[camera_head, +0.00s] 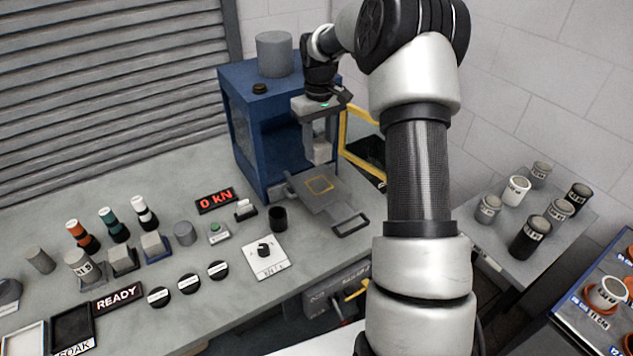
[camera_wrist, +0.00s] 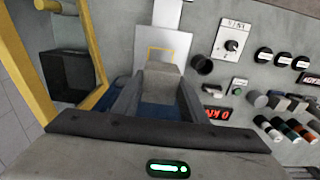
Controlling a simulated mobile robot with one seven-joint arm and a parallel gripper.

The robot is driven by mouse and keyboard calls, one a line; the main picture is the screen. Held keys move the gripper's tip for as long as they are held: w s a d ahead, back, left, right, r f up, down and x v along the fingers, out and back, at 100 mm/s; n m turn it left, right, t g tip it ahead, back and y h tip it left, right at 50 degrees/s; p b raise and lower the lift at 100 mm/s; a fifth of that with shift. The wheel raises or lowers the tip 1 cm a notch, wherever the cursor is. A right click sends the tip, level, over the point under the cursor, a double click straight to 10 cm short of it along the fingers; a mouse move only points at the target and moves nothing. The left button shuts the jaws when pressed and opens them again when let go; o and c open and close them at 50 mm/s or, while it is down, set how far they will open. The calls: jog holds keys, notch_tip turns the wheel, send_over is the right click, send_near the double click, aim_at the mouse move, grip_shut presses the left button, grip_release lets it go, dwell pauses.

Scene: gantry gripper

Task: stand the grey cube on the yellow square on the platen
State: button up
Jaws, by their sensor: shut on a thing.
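My gripper (camera_head: 318,148) hangs in front of the blue press, above the platen. It is shut on the grey cube (camera_wrist: 160,80), which shows between the two fingers in the wrist view. In the head view the cube is hard to tell apart from the fingers. The platen (camera_head: 310,202) is a grey plate pulled out at the press's front. The yellow square (camera_head: 320,185) is an outline on it, below my gripper and apart from the cube. In the wrist view the cube covers part of the yellow outline (camera_wrist: 162,49).
The blue press (camera_head: 252,135) stands close behind my gripper, with its yellow-framed door (camera_head: 359,132) open at the right. A dark cup (camera_head: 278,218) and a knob panel (camera_head: 265,255) stand near the platen. Bottles and blocks fill the bench's left; cans stand on a right table (camera_head: 510,255).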

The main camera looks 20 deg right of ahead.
notch_tip(320, 180, down, 10)
jog(key=shift+r, duration=0.2)
dwell(0.3)
jog(key=shift+f, duration=0.2)
jog(key=o, duration=1.3)
jog(key=shift+r, duration=0.1)
